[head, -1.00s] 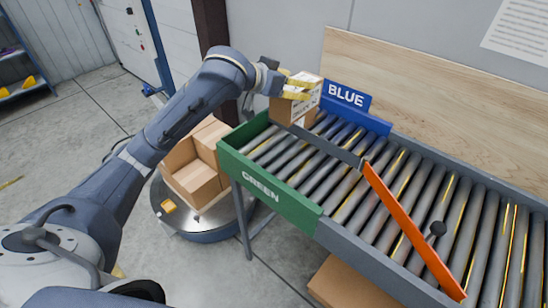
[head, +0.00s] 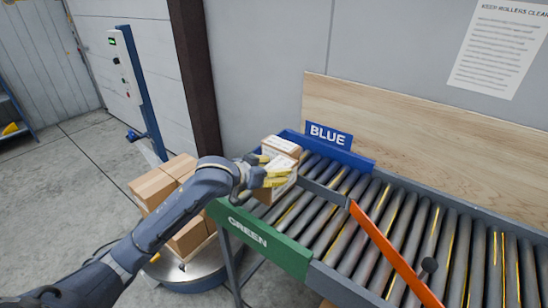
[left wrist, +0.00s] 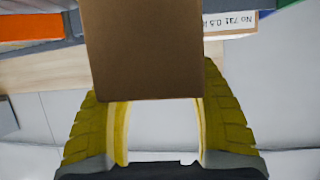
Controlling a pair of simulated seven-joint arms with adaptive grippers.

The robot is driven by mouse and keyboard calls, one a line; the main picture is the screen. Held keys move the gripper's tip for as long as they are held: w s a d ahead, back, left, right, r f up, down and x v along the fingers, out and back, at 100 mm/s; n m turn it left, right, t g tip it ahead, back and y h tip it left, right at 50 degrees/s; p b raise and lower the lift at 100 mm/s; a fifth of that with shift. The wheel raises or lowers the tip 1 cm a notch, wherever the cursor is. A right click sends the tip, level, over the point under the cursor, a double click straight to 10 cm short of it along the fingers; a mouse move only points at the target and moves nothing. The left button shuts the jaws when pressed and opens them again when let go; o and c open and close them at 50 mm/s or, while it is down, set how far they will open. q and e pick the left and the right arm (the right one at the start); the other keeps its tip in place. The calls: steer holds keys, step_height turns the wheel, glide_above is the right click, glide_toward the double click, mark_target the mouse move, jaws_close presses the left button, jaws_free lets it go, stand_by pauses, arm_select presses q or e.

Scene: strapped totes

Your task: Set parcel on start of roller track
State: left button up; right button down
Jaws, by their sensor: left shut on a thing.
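My left gripper (head: 277,173) has yellow fingers and is shut on a brown cardboard parcel (head: 285,188) at the far left end of the roller track (head: 330,205), between the green and blue side rails. The fingers hide whether the parcel touches the rollers. My right gripper is not in view.
The green rail (head: 262,238) is in front, the blue rail (head: 350,158) behind. An orange bar (head: 390,250) with a grey section crosses the rollers to the right. Several cartons (head: 165,182) stand on a round base at left. A wooden board (head: 430,140) backs the track.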

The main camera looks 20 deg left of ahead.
arm_select(q)
steer(key=shift+f, duration=2.95)
steer(key=shift+f, duration=0.1)
steer(key=o, duration=1.6)
steer(key=shift+f, duration=0.15)
steer(key=v, duration=1.1)
steer(key=shift+o, duration=1.2)
steer(key=shift+s+a+r, duration=0.15)
steer(key=shift+s+r, duration=0.1)
steer(key=shift+s, duration=0.2)
